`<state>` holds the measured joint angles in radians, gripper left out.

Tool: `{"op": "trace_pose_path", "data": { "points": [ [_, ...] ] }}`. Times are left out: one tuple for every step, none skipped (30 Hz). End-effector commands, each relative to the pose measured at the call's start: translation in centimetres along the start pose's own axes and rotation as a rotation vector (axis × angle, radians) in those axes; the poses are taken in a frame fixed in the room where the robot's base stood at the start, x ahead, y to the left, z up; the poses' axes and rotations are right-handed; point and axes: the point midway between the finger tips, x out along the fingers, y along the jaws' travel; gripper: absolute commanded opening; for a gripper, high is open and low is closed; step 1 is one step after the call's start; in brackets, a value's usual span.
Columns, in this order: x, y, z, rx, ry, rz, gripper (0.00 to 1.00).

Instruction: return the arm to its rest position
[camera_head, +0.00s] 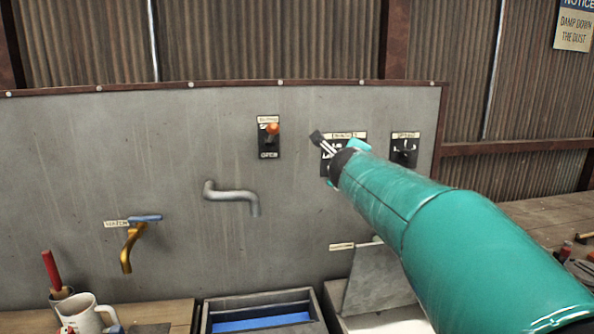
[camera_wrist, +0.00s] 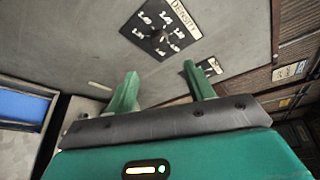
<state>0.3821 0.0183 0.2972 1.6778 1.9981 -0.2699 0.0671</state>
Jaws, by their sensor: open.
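My teal arm reaches from the lower right toward the grey wall panel in the head view. My gripper (camera_head: 342,162) is at its far end, in front of the density dial (camera_head: 356,137), and hides part of that dial. In the wrist view my gripper (camera_wrist: 158,74) shows two teal fingers spread apart with nothing between them. The density dial (camera_wrist: 160,30) lies beyond the fingertips, and a gap seems to separate them. The exact distance is hard to judge.
The grey panel (camera_head: 100,170) carries a switch box (camera_head: 269,137) with an orange knob, another dial (camera_head: 404,149), a grey spout (camera_head: 235,195) and a brass tap (camera_head: 131,245). Below stand a mug (camera_head: 86,314) and a blue-lined tray (camera_head: 260,320). A bench (camera_head: 545,218) extends at right.

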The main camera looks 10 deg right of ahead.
Motion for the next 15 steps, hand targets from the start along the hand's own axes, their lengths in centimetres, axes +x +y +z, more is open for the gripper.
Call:
{"op": "trace_pose_path", "data": {
  "points": [
    [-0.3, 0.0, 0.2, -0.018, -0.01, -0.003, 0.53],
    [-0.6, 0.0, 0.5, -0.037, -0.02, -0.007, 0.53],
    [-1.1, 0.1, 1.0, -0.075, -0.042, -0.013, 0.53],
    [-1.7, 0.1, 1.4, -0.113, -0.062, -0.018, 0.53],
    [-2.4, 0.3, 2.0, -0.158, -0.088, -0.024, 0.53],
    [-3.5, 0.6, 2.7, -0.23, -0.125, -0.032, 0.53],
    [-4.3, 0.9, 3.3, -0.29, -0.158, -0.036, 0.53],
    [-5.3, 1.3, 3.9, -0.356, -0.193, -0.038, 0.53],
    [-6.7, 2.1, 4.7, -0.447, -0.241, -0.038, 0.53],
    [-7.8, 2.8, 5.1, -0.516, -0.277, -0.036, 0.53],
    [-8.8, 3.6, 5.4, -0.584, -0.311, -0.03, 0.53],
    [-10.3, 4.8, 5.8, -0.675, -0.357, -0.021, 0.53],
    [-11.3, 5.7, 5.9, -0.742, -0.389, -0.01, 0.53],
    [-12.4, 6.7, 6.0, -0.809, -0.422, 0.002, 0.53],
    [-13.8, 8.1, 5.9, -0.898, -0.464, 0.021, 0.53]
  ]
}}
